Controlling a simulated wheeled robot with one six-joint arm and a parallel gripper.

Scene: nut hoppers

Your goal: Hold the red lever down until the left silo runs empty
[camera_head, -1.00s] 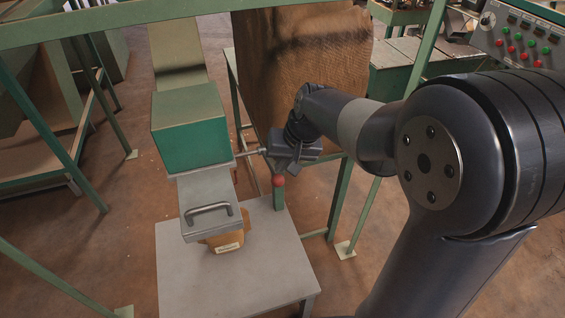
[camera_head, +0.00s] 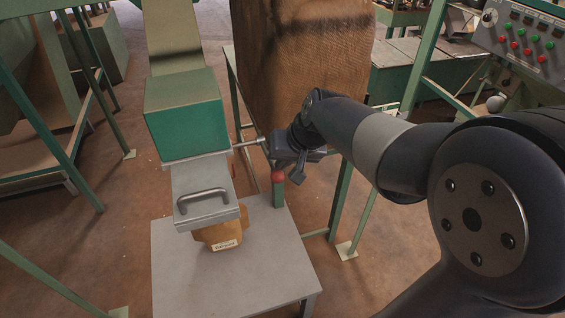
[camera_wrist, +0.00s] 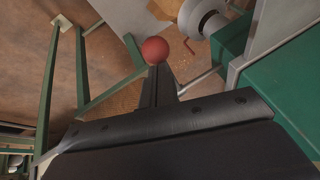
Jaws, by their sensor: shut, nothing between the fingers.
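The red lever's ball knob (camera_head: 278,175) shows just below and left of my gripper (camera_head: 291,165) in the head view. A thin metal rod (camera_head: 248,143) runs from the green hopper box (camera_head: 187,118) toward the gripper. In the wrist view my gripper (camera_wrist: 155,84) is shut, with its fingertips at the red knob (camera_wrist: 155,50). I cannot tell whether they touch it. The pale chute (camera_head: 172,35) leads down into the green box; the silo and its contents are not visible.
A metal plate with a handle (camera_head: 204,203) sits below the box, over a labelled brown bag (camera_head: 224,236) on a grey table (camera_head: 225,280). A large burlap sack (camera_head: 300,60) stands behind. A button panel (camera_head: 525,45) is at upper right.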

